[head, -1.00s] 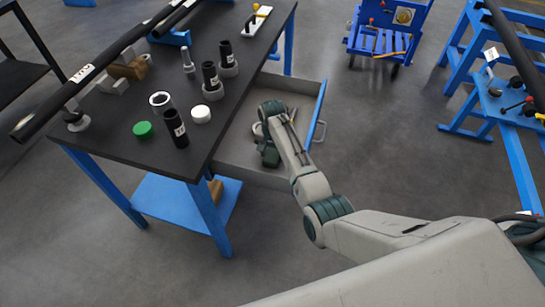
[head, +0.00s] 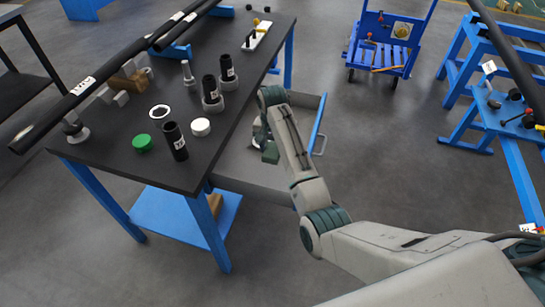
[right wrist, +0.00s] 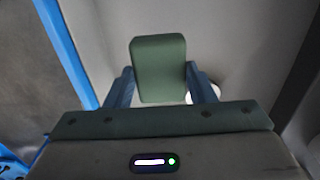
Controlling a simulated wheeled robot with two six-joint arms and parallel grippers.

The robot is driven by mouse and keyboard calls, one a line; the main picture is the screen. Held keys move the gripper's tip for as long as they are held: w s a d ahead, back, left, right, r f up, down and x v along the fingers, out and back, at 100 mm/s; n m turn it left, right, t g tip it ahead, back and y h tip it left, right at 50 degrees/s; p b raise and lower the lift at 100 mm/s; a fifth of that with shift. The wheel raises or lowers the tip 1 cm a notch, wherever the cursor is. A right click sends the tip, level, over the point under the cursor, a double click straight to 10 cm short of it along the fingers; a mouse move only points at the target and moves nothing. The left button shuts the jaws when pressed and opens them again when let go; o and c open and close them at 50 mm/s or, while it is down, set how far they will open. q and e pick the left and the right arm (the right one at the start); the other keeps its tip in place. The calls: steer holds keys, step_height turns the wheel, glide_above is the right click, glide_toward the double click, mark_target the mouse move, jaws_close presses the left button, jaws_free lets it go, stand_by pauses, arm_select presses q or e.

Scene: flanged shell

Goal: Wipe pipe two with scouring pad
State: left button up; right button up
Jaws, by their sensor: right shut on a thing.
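A green scouring pad (right wrist: 158,70) is gripped between the two blue fingers of my right gripper (right wrist: 161,86) in the right wrist view. In the head view the pad (head: 270,153) shows small below my right gripper (head: 264,143), over the open grey drawer. Long black pipes lie along the left of the black table, a front one (head: 75,93) with a white label and another (head: 185,25) behind it. The label numbers are too small to read. My left gripper is not in view.
The open drawer (head: 240,165) juts out right of the black tabletop (head: 185,177). A green cap (head: 142,143), white cap (head: 201,127) and white ring (head: 160,111) lie on the table. A blue cart (head: 385,45) and blue stand (head: 470,90) stand apart. Floor between is clear.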

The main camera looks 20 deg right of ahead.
steer(key=shift+r, duration=0.3)
steer(key=o, duration=0.4)
steer(key=c, duration=0.3)
